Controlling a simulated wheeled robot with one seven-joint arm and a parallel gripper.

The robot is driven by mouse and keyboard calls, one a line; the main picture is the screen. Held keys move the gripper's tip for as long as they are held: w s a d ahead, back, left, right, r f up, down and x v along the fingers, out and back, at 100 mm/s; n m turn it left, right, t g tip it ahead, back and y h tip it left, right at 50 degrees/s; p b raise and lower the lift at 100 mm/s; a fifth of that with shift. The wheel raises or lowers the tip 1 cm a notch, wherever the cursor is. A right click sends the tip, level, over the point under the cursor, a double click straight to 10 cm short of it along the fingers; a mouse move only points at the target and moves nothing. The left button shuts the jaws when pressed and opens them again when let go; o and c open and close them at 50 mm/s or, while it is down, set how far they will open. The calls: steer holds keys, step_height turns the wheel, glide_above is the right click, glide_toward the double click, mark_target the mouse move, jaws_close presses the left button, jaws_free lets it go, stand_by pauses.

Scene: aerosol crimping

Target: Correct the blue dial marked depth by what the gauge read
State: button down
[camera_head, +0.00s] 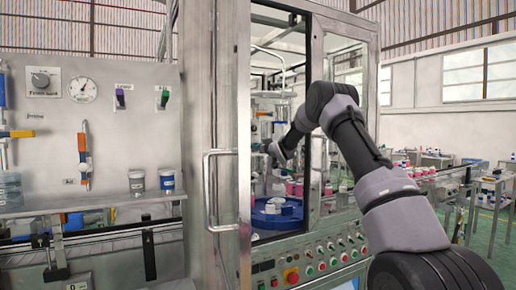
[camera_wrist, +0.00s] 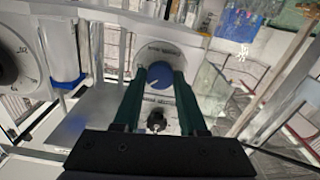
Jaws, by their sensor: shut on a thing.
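The blue dial (camera_wrist: 158,76) sits on a pale panel with dark lettering above and below it, too small to read. In the wrist view my gripper (camera_wrist: 160,72) has its two dark green fingers on either side of the dial and is shut on it. A white pointer line shows on the dial's face. In the head view my arm reaches through the open cabinet front and my gripper is hidden inside, so the dial does not show there. No depth gauge can be made out clearly in either view.
A dark knob (camera_wrist: 156,120) sits just below the dial. A large black dial (camera_wrist: 12,66) is at the left. In the head view the cabinet's steel door edge (camera_head: 246,130) stands left of my arm, and a blue turntable (camera_head: 276,214) lies below it.

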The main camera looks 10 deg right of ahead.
steer(key=shift+f, duration=0.1)
steer(key=shift+c, duration=2.2)
jaws_free()
steer(key=v, duration=1)
steer(key=shift+s, duration=0.4)
steer(key=shift+d, duration=0.15)
